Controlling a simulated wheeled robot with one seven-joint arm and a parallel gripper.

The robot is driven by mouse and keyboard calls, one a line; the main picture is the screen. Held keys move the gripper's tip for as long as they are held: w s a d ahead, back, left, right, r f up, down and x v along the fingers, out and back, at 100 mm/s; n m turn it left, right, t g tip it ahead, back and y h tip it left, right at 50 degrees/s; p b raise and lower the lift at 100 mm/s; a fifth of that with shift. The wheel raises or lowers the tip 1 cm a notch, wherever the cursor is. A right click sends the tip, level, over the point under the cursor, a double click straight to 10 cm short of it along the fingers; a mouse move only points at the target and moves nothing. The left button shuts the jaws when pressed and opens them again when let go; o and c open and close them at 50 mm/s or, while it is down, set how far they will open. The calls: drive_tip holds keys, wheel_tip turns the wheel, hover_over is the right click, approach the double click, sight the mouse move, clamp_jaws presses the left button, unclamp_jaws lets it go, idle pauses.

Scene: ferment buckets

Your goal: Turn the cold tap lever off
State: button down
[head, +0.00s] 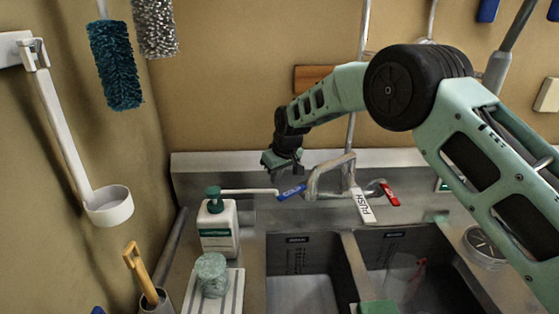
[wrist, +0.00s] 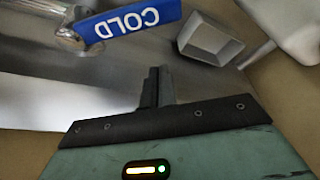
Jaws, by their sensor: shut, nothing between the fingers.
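The cold tap lever (head: 291,192) is blue and sits on the left of the tap at the back of the sink. In the wrist view the blue lever (wrist: 130,19) reads COLD and extends from a metal valve (wrist: 72,38) at the upper left. My gripper (head: 278,166) is just above and left of the lever in the head view. In the wrist view my gripper (wrist: 157,88) has its fingers together, empty, below the lever with a visible gap. The red lever (head: 389,194) is on the tap's right side.
A metal spout (head: 330,176) and a white PUSH tag (head: 362,205) are right of the blue lever. A soap bottle (head: 218,226) with a long nozzle stands close below left. Two sink basins (head: 303,268) lie in front. A wall ladle (head: 108,205) hangs left.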

sight(295, 191)
drive_tip(key=s+d+f+p, duration=0.2)
drive_tip(key=p, duration=0.1)
drive_tip(key=shift+s, duration=0.35)
idle(0.5)
